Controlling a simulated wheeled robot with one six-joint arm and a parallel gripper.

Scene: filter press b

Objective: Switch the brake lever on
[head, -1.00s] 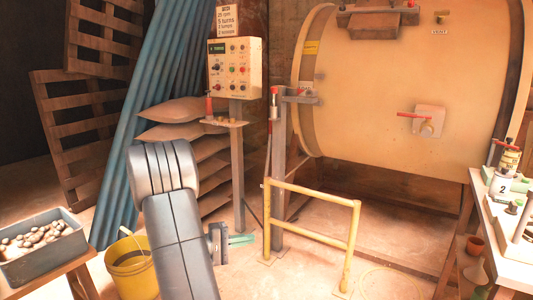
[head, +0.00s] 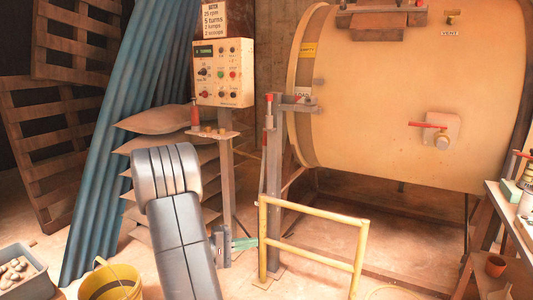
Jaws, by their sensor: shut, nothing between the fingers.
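A lever with a red tip (head: 269,98) stands upright at the top of a grey post (head: 275,180), beside the left rim of the big cream drum (head: 400,90). It looks like the brake lever, but I cannot read a label that says so. My gripper (head: 246,243) has greenish fingers that are shut and empty. It is low, in front of the post's lower part and well below the lever, apart from it. My arm hides part of the gripper's mount. A red-handled valve (head: 428,125) sits on the drum's face.
A yellow guard rail (head: 315,213) stands in front of the post and drum. A control box (head: 223,72) on a stand is to the left, with sacks (head: 158,113) behind. A yellow bucket (head: 112,283) and grey bin (head: 20,275) are front left. A workbench (head: 510,225) is at right.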

